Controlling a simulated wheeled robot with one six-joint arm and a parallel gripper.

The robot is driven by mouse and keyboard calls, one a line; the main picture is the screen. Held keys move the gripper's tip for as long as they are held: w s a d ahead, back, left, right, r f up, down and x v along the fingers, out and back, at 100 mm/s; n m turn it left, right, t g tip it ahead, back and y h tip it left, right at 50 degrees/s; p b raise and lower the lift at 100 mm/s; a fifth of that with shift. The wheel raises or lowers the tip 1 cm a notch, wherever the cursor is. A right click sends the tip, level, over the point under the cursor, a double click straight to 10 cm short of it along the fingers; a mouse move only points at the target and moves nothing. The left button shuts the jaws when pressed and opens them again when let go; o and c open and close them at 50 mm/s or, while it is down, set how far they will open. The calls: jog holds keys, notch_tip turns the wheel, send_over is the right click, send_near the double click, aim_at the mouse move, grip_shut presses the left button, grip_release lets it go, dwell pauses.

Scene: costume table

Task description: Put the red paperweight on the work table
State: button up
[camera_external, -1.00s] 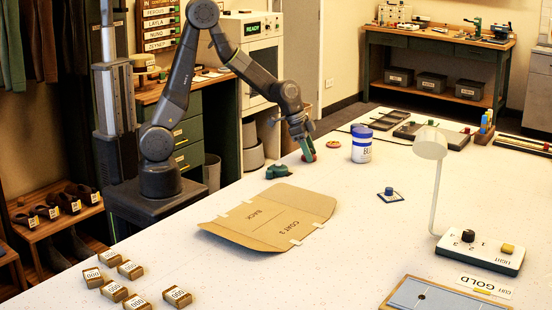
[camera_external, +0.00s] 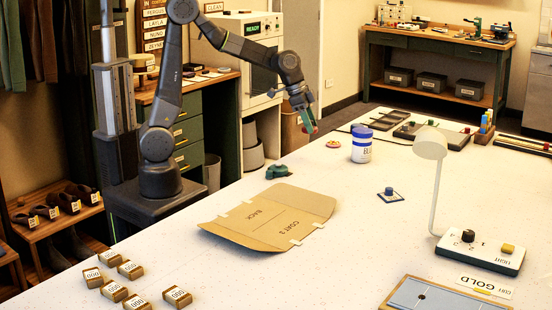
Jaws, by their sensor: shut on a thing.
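My gripper (camera_external: 308,122) is shut on a small red thing, which looks like the red paperweight (camera_external: 312,129). Most of the paperweight is hidden by the fingers. The gripper points down and holds it raised above the far left edge of the large white-topped table (camera_external: 345,225), which looks like the work table. The paperweight appears clear of the tabletop.
A blue-and-white can (camera_external: 361,146) stands to the right. A cardboard folder (camera_external: 270,217) lies in front. White tabletop around the blue piece (camera_external: 390,195) is clear.

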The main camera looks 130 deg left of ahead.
jog(key=shift+w+d+r, duration=0.15)
jog(key=shift+r, duration=0.05)
jog(key=w+d+m+h+b, duration=0.1)
jog(key=w+d+m, duration=0.25)
jog(key=d, duration=0.75)
jog(key=w+d+m+h+b, duration=0.15)
jog(key=w+d, duration=0.25)
jog(key=d, duration=0.7)
jog(key=w+d+m+h+b, duration=0.1)
jog(key=w+d+m, duration=0.3)
jog(key=d, duration=0.6)
jog(key=m+g+h+b, duration=0.2)
jog(key=m+b, duration=0.2)
jog(key=m, duration=0.5)
send_over(148, 246)
jog(key=a, duration=0.2)
jog(key=f, duration=0.9)
jog(key=shift+s+d+f+b, duration=0.25)
jog(key=shift+d+f+b, duration=0.05)
jog(key=shift+f+b, duration=0.1)
